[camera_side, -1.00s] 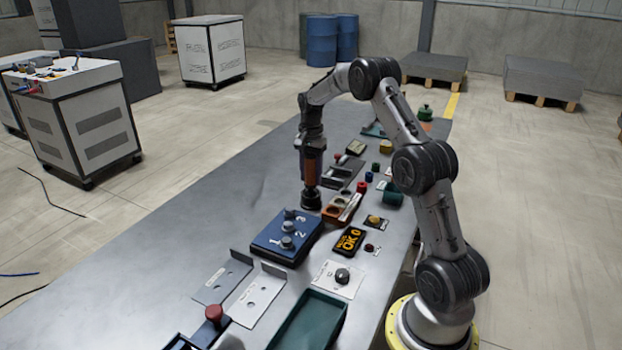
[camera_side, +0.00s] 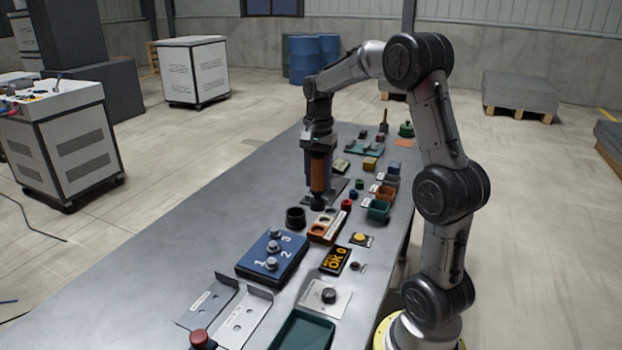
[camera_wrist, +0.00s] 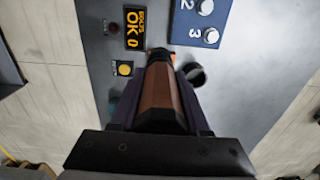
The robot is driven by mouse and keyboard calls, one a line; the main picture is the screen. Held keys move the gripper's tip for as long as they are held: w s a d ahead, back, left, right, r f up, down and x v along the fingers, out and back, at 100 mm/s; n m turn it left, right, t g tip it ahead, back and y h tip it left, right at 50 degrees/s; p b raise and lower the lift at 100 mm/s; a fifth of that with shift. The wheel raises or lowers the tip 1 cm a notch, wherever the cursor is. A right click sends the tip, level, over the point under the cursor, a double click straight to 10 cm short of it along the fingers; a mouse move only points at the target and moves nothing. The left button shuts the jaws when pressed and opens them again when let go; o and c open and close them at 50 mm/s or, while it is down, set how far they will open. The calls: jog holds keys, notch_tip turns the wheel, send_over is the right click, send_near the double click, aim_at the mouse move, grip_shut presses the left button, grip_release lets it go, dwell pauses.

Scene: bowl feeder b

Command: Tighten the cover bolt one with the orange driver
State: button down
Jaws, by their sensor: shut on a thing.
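My gripper (camera_side: 319,150) is shut on the orange driver (camera_side: 318,176), which hangs upright with its dark tip down, above the bench behind the blue cover. In the wrist view, the driver (camera_wrist: 160,98) lies between the dark fingers; its tip is partly hidden there. The blue cover (camera_side: 252,264) is marked 1, 2, 3 and has a grey bolt by each number. Bolt one (camera_side: 270,264) is the nearest in the side view. The driver is apart from all three bolts. Bolt three (camera_wrist: 211,36) shows in the wrist view; bolt one does not.
A black round cup (camera_side: 295,218) stands between the cover and the driver. An orange-brown tray (camera_side: 323,233) and a display reading OK 0 (camera_side: 335,261) lie right of it. Small coloured parts and bins crowd the bench's right side. The bench's left side (camera_side: 200,215) is clear.

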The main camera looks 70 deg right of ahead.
jog(key=shift+s+a+r+m, duration=0.15)
jog(key=shift+s+m, duration=0.05)
jog(key=shift+m, duration=0.2)
jog(key=shift+w+a+m, duration=0.1)
jog(key=shift+m, duration=0.2)
jog(key=w+a+f, duration=0.1)
jog(key=w+a, duration=0.2)
jog(key=a, duration=0.4)
jog(key=w+a+f+n, duration=0.1)
jog(key=w+a, duration=0.2)
jog(key=a, duration=0.4)
jog(key=shift+f, duration=0.3)
jog(key=shift+f, duration=2.45)
jog(key=shift+f, duration=1.65)
dwell(1.0)
